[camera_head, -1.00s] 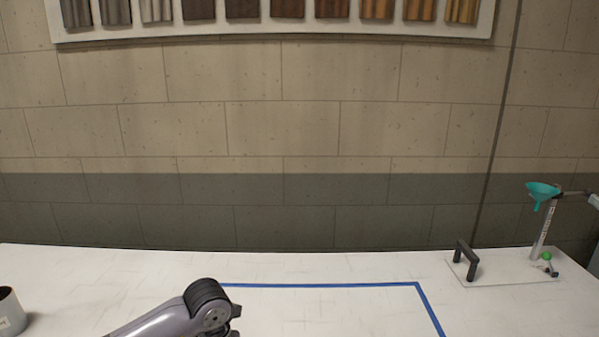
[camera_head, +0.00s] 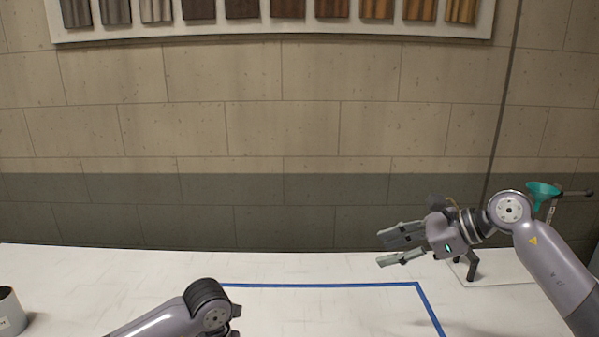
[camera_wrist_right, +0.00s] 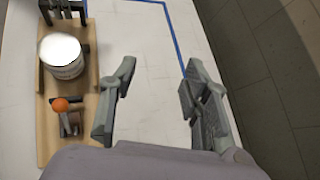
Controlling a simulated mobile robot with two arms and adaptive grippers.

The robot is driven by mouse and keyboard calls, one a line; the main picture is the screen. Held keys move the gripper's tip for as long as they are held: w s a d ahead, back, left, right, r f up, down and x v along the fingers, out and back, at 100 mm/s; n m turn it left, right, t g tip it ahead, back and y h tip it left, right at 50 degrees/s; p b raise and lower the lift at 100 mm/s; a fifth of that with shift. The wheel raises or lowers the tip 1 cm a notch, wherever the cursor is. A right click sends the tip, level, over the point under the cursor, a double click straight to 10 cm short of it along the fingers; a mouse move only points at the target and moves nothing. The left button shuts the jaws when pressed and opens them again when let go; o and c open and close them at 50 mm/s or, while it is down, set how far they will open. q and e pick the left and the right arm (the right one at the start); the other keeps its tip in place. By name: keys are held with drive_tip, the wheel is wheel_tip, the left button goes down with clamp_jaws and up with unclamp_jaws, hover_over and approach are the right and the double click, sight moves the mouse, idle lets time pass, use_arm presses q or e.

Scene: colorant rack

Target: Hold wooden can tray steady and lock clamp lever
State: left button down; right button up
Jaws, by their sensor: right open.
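The wooden can tray (camera_wrist_right: 45,142) shows at the left of the right wrist view, on the white table. A white-topped metal can (camera_wrist_right: 62,57) stands on it. The clamp lever, with an orange ball knob (camera_wrist_right: 60,105), is on the tray below the can. My right gripper (camera_head: 382,249) is open and empty, its fingers pointing left in the head view. In the right wrist view the open gripper (camera_wrist_right: 160,75) is to the right of the tray, apart from it. The head view shows part of my left arm, but not its gripper.
Blue tape (camera_head: 320,285) marks the table (camera_head: 130,265). A black handle (camera_head: 471,266) and teal funnel (camera_head: 542,190) are partly behind my right arm. A can (camera_head: 10,312) stands at the left edge. A dark part (camera_wrist_right: 62,10) crosses the tray's upper end.

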drive_tip(key=s+a+f+n+g+h, duration=0.1)
drive_tip(key=s+f+h, duration=0.2)
drive_tip(key=s, duration=0.1)
drive_tip(key=s+a+f+n+g+h, duration=0.1)
drive_tip(key=s+a+f+g+h, duration=0.1)
drive_tip(key=s+f+h, duration=0.1)
drive_tip(key=s+a+f+n+g+h, duration=0.1)
drive_tip(key=s+f+g+h, duration=0.1)
drive_tip(key=s+f+h, duration=0.1)
drive_tip(key=shift+s+a+f+h, duration=0.2)
drive_tip(key=shift+s+f, duration=0.2)
drive_tip(key=shift+s, duration=0.25)
drive_tip(key=shift+s+a+f+h, duration=0.1)
drive_tip(key=shift+s+a+f, duration=0.1)
drive_tip(key=shift+s+f, duration=0.3)
drive_tip(key=shift+s+d, duration=0.2)
drive_tip(key=shift+s, duration=0.1)
drive_tip(key=shift+d+f+h, duration=0.1)
drive_tip(key=shift+f+h, duration=0.2)
drive_tip(key=shift+f, duration=0.25)
wheel_tip(320, 180, down, 9)
drive_tip(key=shift+f, duration=0.1)
drive_tip(key=shift+c, duration=0.5)
clamp_jaws()
